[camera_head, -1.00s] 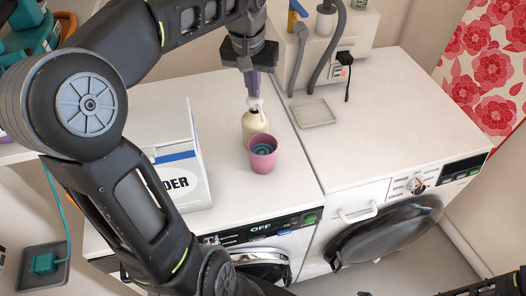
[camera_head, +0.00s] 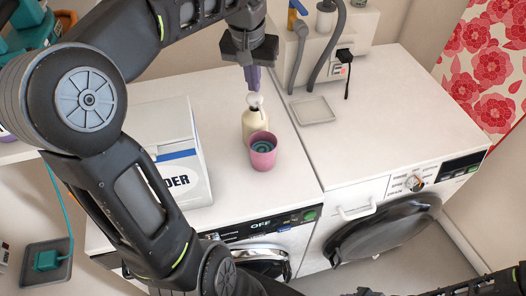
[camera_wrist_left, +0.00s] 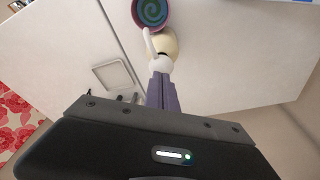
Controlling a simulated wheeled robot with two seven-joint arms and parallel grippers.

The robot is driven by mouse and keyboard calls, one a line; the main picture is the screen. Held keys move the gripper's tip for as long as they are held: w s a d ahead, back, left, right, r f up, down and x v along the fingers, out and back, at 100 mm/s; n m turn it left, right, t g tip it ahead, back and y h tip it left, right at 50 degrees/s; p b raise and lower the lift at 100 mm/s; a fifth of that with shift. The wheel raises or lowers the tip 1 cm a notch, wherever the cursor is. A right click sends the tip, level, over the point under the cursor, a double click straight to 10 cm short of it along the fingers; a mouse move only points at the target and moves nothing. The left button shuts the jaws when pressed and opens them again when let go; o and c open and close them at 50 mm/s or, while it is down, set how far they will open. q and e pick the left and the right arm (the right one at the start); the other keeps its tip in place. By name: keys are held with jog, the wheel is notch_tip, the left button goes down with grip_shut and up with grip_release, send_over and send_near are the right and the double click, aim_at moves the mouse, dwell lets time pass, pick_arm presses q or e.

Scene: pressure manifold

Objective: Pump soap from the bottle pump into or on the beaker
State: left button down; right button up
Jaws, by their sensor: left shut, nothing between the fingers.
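A cream soap bottle (camera_head: 251,124) with a white pump head (camera_head: 255,101) stands upright on the left washing machine's top. A pink beaker (camera_head: 263,155) with a teal swirl inside stands just in front of it. My left gripper (camera_head: 254,86) is shut and empty, with its purple fingers pointing down just above the pump head. Whether the fingertips touch the pump I cannot tell. In the left wrist view the shut fingers (camera_wrist_left: 161,80) lie over the bottle's pump, with the beaker (camera_wrist_left: 151,12) beyond. My right gripper is not clearly seen; only part of the right arm shows at the lower right.
A white powder box (camera_head: 165,150) stands left of the bottle, partly behind my left arm. A shallow grey tray (camera_head: 313,110) lies on the right machine (camera_head: 400,115), whose top is otherwise mostly clear. Hoses and a wall unit (camera_head: 335,50) stand behind it.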

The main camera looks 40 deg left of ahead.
pick_arm(q)
jog(key=shift+f+b, duration=0.95)
jog(key=shift+f, duration=0.35)
jog(key=shift+r+p, duration=1.15)
jog(key=shift+r, duration=0.2)
jog(key=shift+f, duration=0.15)
jog(key=shift+f+b, duration=1)
jog(key=shift+f, duration=0.2)
jog(key=shift+r, duration=0.1)
jog(key=shift+r+p, duration=1.1)
jog(key=shift+r, duration=0.2)
